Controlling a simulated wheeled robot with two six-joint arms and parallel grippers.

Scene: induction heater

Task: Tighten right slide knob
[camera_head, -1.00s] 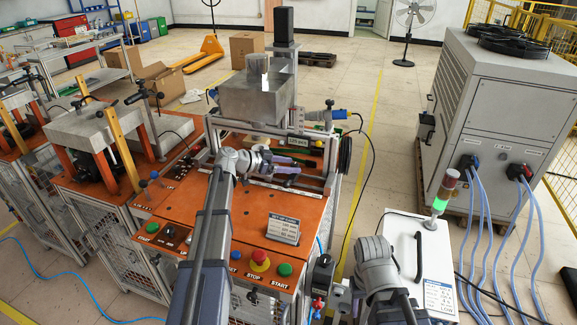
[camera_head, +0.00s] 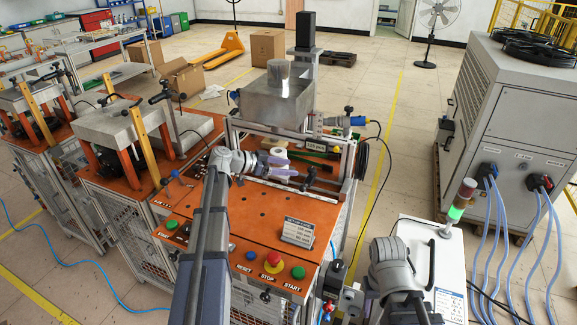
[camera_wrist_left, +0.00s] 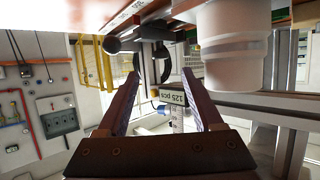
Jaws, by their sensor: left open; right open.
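My left gripper (camera_head: 285,168) reaches over the orange worktop (camera_head: 250,215) to the open frame below the metal box. In the left wrist view its two fingers (camera_wrist_left: 160,85) are wide apart with nothing between them. A black ball-shaped knob (camera_wrist_left: 112,44) on a short stem shows beyond the fingertips, left of centre, apart from them. I cannot tell for sure that it is the right slide knob.
The metal box (camera_head: 275,105) sits above the frame. RESET, STOP and START buttons (camera_head: 298,272) line the front edge. A white cabinet with a signal lamp (camera_head: 460,200) stands right.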

